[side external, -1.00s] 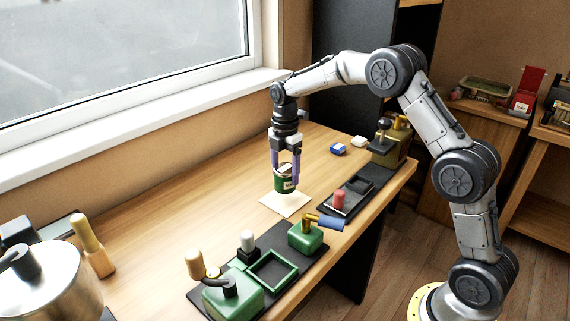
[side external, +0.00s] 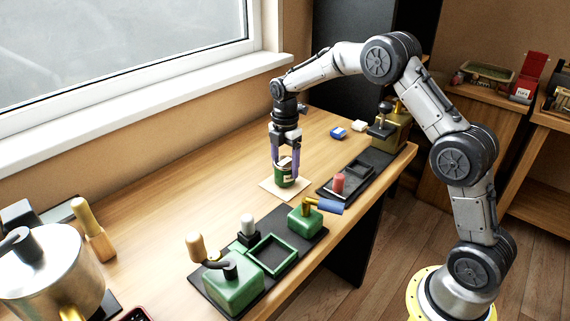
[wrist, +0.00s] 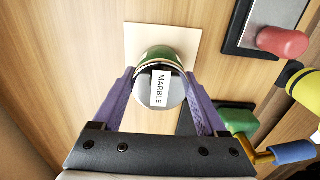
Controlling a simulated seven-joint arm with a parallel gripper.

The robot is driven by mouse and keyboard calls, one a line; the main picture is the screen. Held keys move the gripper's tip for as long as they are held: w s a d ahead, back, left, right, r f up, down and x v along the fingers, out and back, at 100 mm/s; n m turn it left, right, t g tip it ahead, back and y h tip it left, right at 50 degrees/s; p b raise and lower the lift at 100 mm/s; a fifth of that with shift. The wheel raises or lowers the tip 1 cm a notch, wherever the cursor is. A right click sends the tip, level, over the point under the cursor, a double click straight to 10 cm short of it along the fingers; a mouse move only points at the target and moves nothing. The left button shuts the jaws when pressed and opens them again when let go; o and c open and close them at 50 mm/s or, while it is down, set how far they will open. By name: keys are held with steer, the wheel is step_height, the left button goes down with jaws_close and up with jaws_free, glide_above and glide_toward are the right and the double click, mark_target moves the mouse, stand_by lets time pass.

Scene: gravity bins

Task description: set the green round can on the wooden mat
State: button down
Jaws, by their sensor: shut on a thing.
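The green round can (side external: 285,175) is upright between the fingers of my gripper (side external: 285,178), which is shut on it. In the wrist view the can (wrist: 160,85) shows a grey top with a white label reading MARBLE, with the purple fingers of my gripper (wrist: 160,90) on both sides. The wooden mat (side external: 272,188) is a pale square on the table, directly under the can. It also shows in the wrist view (wrist: 135,36). The can is at or just above the mat; I cannot tell whether its base touches.
A black panel with a red knob (side external: 339,183) lies right of the mat. Green fixtures (side external: 306,216) with a blue handle (side external: 330,207) stand nearer the front. A blue block (side external: 338,133) lies behind. The table left of the mat is clear.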

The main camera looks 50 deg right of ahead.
mark_target(285, 161)
steer(key=shift+f, duration=0.45)
jaws_free()
stand_by(0.3)
step_height(285, 161, up, 14)
stand_by(0.6)
steer(key=shift+f, duration=0.1)
